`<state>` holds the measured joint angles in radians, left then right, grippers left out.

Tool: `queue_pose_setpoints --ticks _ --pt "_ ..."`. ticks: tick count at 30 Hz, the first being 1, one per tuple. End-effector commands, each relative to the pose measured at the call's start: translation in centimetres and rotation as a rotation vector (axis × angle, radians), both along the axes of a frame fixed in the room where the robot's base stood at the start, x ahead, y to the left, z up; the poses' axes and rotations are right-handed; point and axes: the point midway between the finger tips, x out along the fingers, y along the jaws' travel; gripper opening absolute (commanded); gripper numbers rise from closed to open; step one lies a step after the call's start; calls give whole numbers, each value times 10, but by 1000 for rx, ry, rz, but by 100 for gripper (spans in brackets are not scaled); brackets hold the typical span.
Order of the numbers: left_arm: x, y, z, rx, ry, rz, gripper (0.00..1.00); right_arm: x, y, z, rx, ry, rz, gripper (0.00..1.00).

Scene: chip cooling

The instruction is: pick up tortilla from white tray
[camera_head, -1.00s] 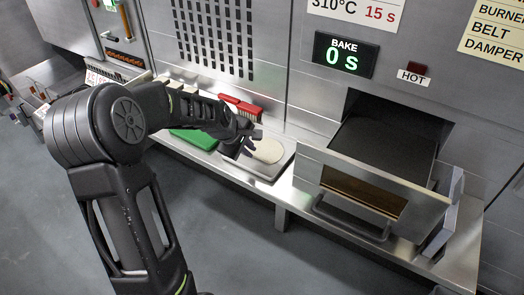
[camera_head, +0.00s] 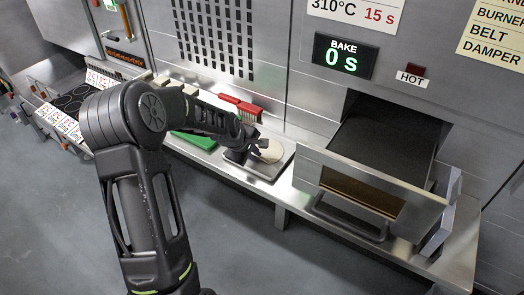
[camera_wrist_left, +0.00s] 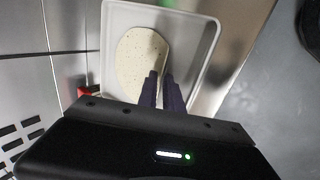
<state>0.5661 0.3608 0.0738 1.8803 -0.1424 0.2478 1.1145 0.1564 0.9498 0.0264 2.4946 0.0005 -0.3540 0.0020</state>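A pale round tortilla (camera_head: 272,152) lies in a shallow light tray (camera_head: 270,178) on the metal counter. In the left wrist view, the speckled tortilla (camera_wrist_left: 138,58) shows inside the tray (camera_wrist_left: 208,48). My left gripper (camera_head: 250,154) is low at the tortilla's left side. In the left wrist view its two dark fingers (camera_wrist_left: 161,82) point down over the tortilla's lower right edge, close together with a narrow gap. I cannot tell whether they grip it. The gripper hides part of the tortilla. My right gripper is not in view.
A green board (camera_head: 197,141) and a red-handled brush (camera_head: 241,106) lie near the tray. To the right is an open oven drawer (camera_head: 372,190) under a display (camera_head: 346,55) reading BAKE 0 s. Racks with dark discs (camera_head: 72,98) stand at the left.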

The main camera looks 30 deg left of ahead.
Motion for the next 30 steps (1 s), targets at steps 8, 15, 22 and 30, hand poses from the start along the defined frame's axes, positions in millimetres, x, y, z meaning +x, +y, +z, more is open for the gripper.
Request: queue_pose_setpoints --ticks 8,15,22,30 --pt "0 0 0 0 0 0 0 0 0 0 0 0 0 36" --pt "0 0 0 0 0 0 0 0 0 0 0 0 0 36" --pt "0 0 0 0 0 0 0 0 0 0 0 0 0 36" --pt "1 0 9 1 -1 -2 0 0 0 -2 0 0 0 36"
